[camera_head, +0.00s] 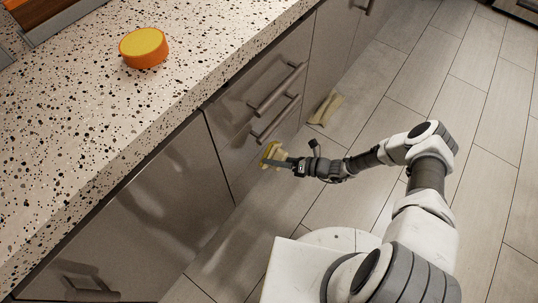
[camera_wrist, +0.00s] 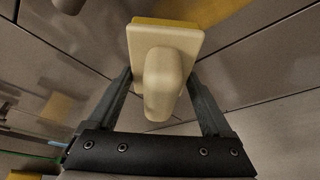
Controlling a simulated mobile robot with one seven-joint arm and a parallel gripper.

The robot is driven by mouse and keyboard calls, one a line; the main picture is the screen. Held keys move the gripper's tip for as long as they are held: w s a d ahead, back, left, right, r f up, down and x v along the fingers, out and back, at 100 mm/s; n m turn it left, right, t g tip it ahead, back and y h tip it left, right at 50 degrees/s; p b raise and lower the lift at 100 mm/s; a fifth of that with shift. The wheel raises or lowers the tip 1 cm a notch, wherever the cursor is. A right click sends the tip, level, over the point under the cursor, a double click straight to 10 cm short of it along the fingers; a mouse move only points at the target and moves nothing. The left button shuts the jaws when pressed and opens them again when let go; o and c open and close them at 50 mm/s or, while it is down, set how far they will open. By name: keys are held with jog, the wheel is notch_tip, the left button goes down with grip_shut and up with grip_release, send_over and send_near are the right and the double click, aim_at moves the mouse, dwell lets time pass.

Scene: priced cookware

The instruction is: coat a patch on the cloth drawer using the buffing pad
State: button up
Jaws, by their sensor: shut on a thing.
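The buffing pad (camera_head: 271,153) is a cream block with a yellow face and a rounded handle. It also shows in the wrist view (camera_wrist: 140,38). My gripper (camera_head: 284,163) is shut on its handle, with one finger on each side in the wrist view (camera_wrist: 159,80). The pad is close to the cabinet's lower drawer front (camera_head: 252,150), its yellow face turned away from my wrist; I cannot tell whether it touches. Two drawer handles (camera_head: 275,88) sit above the pad. No label shows which drawer is the cloth drawer.
An orange round thing with a yellow top (camera_head: 144,50) stands on the speckled counter (camera_head: 110,130). A pale yellow patch (camera_head: 326,109) shows low by the cabinet, right of the pad; I cannot tell its surface. Tiled floor (camera_head: 400,75) is open to the right.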

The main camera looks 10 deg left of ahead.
jog(key=shift+d, duration=0.25)
jog(key=shift+s, duration=0.1)
jog(key=shift+s+d, duration=0.3)
jog(key=shift+d, duration=0.4)
jog(key=shift+s+d, duration=0.25)
jog(key=shift+d, duration=0.45)
